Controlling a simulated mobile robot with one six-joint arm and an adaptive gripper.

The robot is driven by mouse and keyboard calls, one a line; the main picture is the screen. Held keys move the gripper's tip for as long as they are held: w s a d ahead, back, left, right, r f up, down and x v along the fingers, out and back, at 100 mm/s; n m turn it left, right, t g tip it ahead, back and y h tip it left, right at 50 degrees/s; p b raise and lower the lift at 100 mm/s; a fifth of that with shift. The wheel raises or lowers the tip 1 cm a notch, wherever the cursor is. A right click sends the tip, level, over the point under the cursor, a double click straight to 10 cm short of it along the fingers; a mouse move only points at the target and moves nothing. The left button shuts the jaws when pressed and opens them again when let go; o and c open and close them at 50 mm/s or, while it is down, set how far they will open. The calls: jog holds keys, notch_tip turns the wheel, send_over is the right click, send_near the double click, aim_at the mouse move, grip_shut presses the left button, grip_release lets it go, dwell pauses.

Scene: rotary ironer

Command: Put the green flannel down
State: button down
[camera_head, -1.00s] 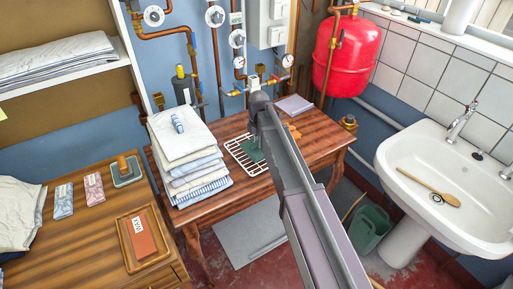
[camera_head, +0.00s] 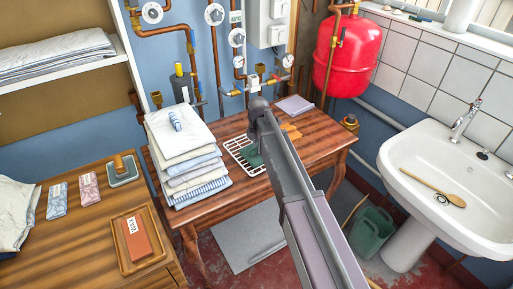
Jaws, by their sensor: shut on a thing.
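The green flannel (camera_head: 253,155) shows as a small dark green patch at the white wire rack (camera_head: 237,150) on the wooden table. My arm covers its right side, and I cannot tell how much of it rests on the rack. My gripper (camera_head: 259,142) is mostly hidden behind my wrist and forearm, over the rack. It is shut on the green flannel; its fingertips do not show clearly.
A tall stack of folded linen (camera_head: 185,155) stands left of the rack. An orange-brown cloth (camera_head: 292,131) and a lilac folded cloth (camera_head: 294,105) lie behind and right of my arm. Pipes and gauges line the wall behind. The table's front right is bare.

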jog(key=c, duration=0.5)
grip_release()
jog(key=shift+f, duration=0.1)
jog(key=shift+c, duration=0.2)
notch_tip(320, 180, up, 12)
jog(key=p, duration=1.2)
jog(key=shift+r, duration=0.2)
